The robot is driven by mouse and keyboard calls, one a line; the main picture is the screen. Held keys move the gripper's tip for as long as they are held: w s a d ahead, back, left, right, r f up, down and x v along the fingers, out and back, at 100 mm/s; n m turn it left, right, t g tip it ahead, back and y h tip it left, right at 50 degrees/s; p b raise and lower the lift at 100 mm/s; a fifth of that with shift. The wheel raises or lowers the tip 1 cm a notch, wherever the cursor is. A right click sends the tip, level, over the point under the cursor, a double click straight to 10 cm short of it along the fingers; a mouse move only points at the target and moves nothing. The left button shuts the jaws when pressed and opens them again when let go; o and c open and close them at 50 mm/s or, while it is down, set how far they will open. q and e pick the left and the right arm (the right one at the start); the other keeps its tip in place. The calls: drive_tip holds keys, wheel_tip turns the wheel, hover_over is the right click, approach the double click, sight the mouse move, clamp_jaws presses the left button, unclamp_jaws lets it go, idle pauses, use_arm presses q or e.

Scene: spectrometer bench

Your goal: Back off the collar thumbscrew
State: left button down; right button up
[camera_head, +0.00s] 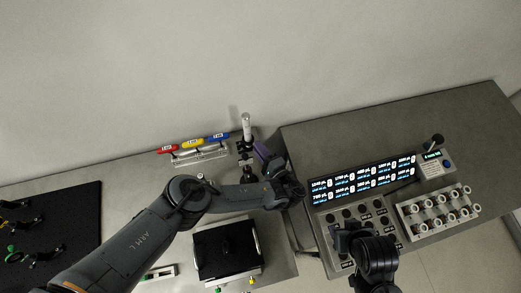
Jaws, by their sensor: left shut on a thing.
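An upright post (247,122) with a pale top stands at the back of the left bench, with dark clamp parts, the collar (245,148), around it. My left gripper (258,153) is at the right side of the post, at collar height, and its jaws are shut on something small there. The thumbscrew itself is hidden by the jaws or too small to make out. My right gripper (345,238) hangs over the front left of the right console, well apart from the post. Its fingertips are too dark and overlapped to tell whether they are open.
A rack with red, yellow and blue pieces (193,143) is left of the post. A black-topped tray (226,250) is in front. The right console has a lit display (363,180) and a white holder with several round cups (438,212). A black mat (75,220) is far left.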

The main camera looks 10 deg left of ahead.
use_arm(q)
drive_tip(key=shift+f+n+t+b, duration=0.1)
drive_tip(key=shift+n+t+b, duration=0.3)
drive_tip(key=shift+n, duration=0.4)
drive_tip(key=shift+a, duration=0.1)
drive_tip(key=c, duration=1.1)
unclamp_jaws()
